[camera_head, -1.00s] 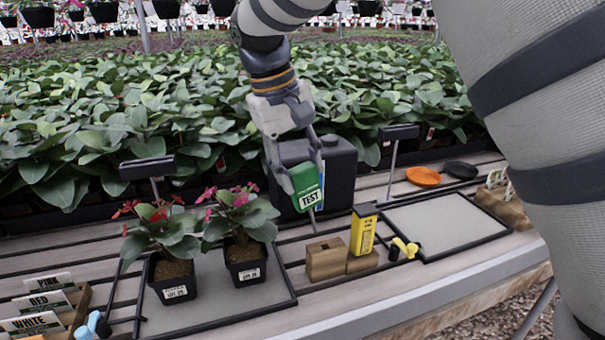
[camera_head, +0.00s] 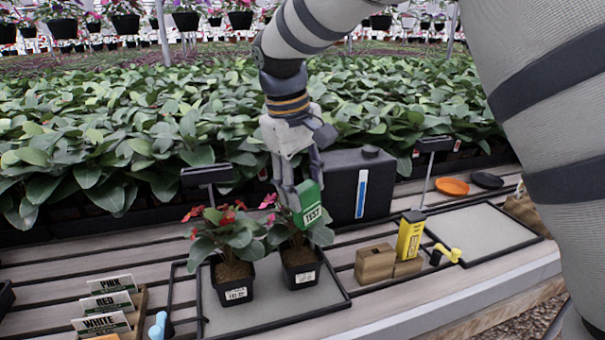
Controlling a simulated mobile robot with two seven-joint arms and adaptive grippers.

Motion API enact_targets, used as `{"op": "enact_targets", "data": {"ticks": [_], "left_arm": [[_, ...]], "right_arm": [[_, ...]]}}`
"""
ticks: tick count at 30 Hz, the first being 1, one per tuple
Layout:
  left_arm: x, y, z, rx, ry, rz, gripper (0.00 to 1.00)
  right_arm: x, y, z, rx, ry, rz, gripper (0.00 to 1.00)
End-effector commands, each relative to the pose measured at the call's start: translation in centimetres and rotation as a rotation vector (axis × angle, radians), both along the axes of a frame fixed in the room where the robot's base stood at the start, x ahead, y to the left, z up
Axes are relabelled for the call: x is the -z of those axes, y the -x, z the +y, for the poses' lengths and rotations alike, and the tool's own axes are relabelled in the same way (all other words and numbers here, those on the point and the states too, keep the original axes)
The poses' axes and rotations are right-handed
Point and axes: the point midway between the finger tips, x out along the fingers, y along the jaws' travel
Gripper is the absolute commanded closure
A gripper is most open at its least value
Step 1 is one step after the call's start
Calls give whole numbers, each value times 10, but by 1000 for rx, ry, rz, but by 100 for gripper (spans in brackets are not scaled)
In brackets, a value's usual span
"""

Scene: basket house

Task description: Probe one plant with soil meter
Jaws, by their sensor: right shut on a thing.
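My right gripper (camera_head: 296,198) is shut on the green soil meter (camera_head: 310,205), whose label reads TEST. It holds the meter over the right-hand potted plant (camera_head: 301,268), which has pink flowers and a black pot. The meter overlaps this plant's leaves in the picture. Its probe is hidden, so I cannot tell whether it touches the soil. The left-hand potted plant (camera_head: 232,272) has red flowers and a black pot. Both pots stand upright on a grey tray (camera_head: 265,308) with a dark rim. My left gripper is not in view.
A wooden block (camera_head: 374,264) and a yellow box (camera_head: 410,237) stand right of the plants. A black canister (camera_head: 345,187) is behind. A second grey tray (camera_head: 480,230) at right is empty. Signs reading PINK, RED and WHITE (camera_head: 103,324) stand at lower left.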

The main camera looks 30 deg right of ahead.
Motion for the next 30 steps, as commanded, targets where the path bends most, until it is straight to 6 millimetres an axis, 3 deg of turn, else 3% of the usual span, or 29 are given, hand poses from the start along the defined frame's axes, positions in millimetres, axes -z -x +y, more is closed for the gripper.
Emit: {"op": "enact_targets", "data": {"ticks": [17, 30], "left_arm": [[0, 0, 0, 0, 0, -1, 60], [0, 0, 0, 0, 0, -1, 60]], "right_arm": [[3, 0, 1, 1, 0, -1, 96], [0, 4, 23, 1, 1, -2, 96]]}}
